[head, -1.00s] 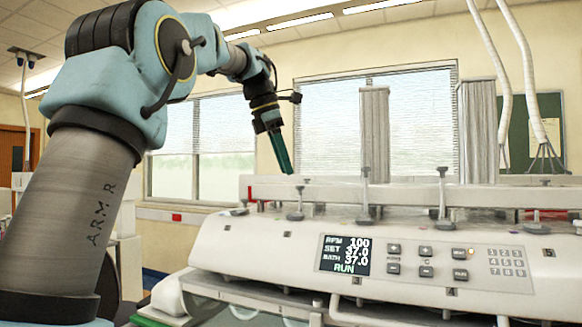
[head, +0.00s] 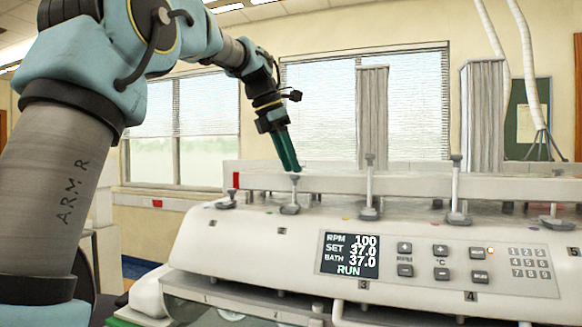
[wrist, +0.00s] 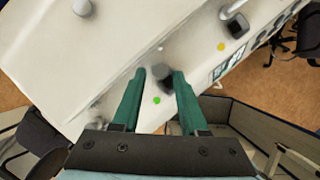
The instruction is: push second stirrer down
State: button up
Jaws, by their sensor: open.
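The second stirrer (head: 290,209), a short grey rod with a knob, stands at the mark 2 on the white bath machine (head: 200,262). It stands lower than the third stirrer (head: 369,188) and higher than the first stirrer (head: 227,200). My gripper (head: 291,168) points down with dark green fingers, its tips right at the second stirrer's top. In the wrist view my gripper (wrist: 159,74) is open, and a dark grey knob (wrist: 161,75) shows between the fingertips. Whether the fingers touch it I cannot tell.
The fourth stirrer (head: 456,192) stands tall and the fifth stirrer (head: 557,215) lower, to the right. A long white rail (head: 400,185) runs behind the stirrers. The control panel with its display (head: 349,255) is on the front. Chairs (wrist: 305,35) stand on the floor below.

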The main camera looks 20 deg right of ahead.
jog(key=shift+x, duration=0.75)
jog(key=shift+c, duration=0.2)
grip_shut()
dwell(0.7)
